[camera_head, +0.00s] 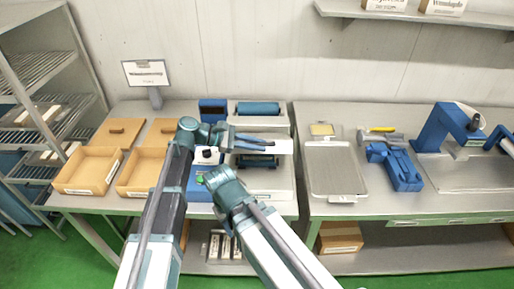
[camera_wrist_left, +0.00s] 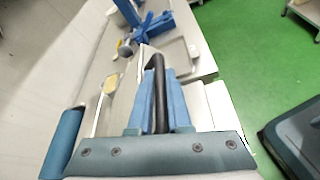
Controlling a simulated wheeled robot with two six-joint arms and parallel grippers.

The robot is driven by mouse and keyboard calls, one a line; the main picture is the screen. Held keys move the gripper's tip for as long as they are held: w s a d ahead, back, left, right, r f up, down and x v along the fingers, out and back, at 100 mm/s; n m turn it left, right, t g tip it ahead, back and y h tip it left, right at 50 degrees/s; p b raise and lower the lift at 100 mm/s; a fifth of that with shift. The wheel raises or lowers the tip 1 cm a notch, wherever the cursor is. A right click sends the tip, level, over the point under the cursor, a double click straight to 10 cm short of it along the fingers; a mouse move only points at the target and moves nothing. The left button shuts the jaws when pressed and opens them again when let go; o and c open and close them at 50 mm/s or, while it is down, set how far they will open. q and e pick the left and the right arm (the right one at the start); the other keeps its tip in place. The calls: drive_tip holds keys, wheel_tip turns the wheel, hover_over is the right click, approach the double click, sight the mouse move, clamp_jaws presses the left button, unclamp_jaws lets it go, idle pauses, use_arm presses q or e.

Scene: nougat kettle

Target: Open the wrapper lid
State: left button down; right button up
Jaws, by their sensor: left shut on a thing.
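The wrapper (camera_head: 283,182) is a pale machine with blue parts on the left bench. Its lid (camera_head: 284,147) shows as a light flat panel in front of a blue roll (camera_head: 258,108); the head view does not show clearly how far it is tilted. My left gripper (camera_head: 272,143) reaches over the lid from the left. In the left wrist view, its two blue fingers (camera_wrist_left: 160,85) are shut on a black bar-shaped handle (camera_wrist_left: 156,62). My right arm rises in front of the wrapper, and its gripper fingers do not show.
A control box (camera_head: 206,157) with a dark knob stands left of the wrapper. Open wooden boxes (camera_head: 88,170) and a small sign (camera_head: 146,73) are further left. A metal tray (camera_head: 335,168) and blue tool (camera_head: 401,169) lie on the right bench. A shelf hangs above.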

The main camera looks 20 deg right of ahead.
use_arm(q)
drive_tip(key=w+r+p, duration=0.1)
drive_tip(key=w+r, duration=0.1)
drive_tip(key=w+d+r+p, duration=0.1)
drive_tip(key=w+r+p, duration=0.3)
drive_tip(key=r, duration=0.1)
drive_tip(key=shift+d, duration=0.3)
drive_tip(key=w+d+r+n+p, duration=0.1)
drive_tip(key=w+d+r+p, duration=0.1)
drive_tip(key=w+r+p, duration=0.2)
drive_tip(key=shift+w+g+p, duration=0.3)
drive_tip(key=shift+w+g, duration=0.1)
drive_tip(key=shift+w, duration=1.45)
use_arm(e)
wheel_tip(320, 180, up, 11)
drive_tip(key=shift+r, duration=0.2)
use_arm(q)
drive_tip(key=shift+d, duration=0.15)
drive_tip(key=c, duration=0.9)
unclamp_jaws()
drive_tip(key=shift+o, duration=0.2)
